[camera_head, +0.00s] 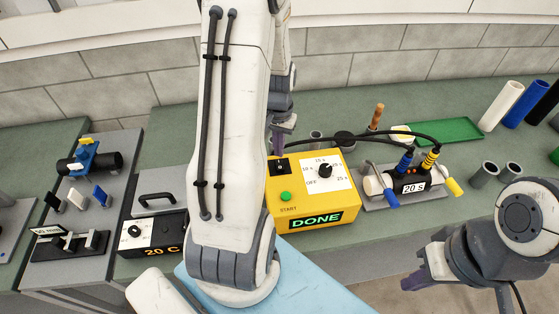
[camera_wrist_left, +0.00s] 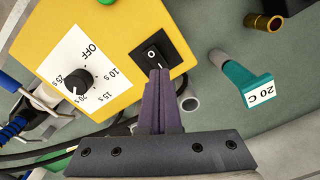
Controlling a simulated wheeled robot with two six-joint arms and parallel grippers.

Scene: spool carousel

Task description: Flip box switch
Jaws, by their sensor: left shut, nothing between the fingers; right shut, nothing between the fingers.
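The yellow box (camera_head: 300,211) stands on the green bench with a lit green DONE display (camera_head: 315,219), a green START button (camera_head: 285,197) and a black dial (camera_head: 325,170). Its black rocker switch (camera_head: 280,167) is at the top left corner; in the left wrist view the switch (camera_wrist_left: 152,53) shows a white O. My left gripper (camera_head: 278,147) is shut and empty just beyond the switch. In the left wrist view its purple fingertips (camera_wrist_left: 159,74) overlap the switch's near edge; contact is unclear. My right gripper (camera_head: 412,283) is shut and empty at the lower right, away from the box.
A black 20 C unit (camera_head: 150,232) stands left. A teal 20 C piece (camera_wrist_left: 241,78) lies beside the switch side. A green tray (camera_head: 440,131) is behind.

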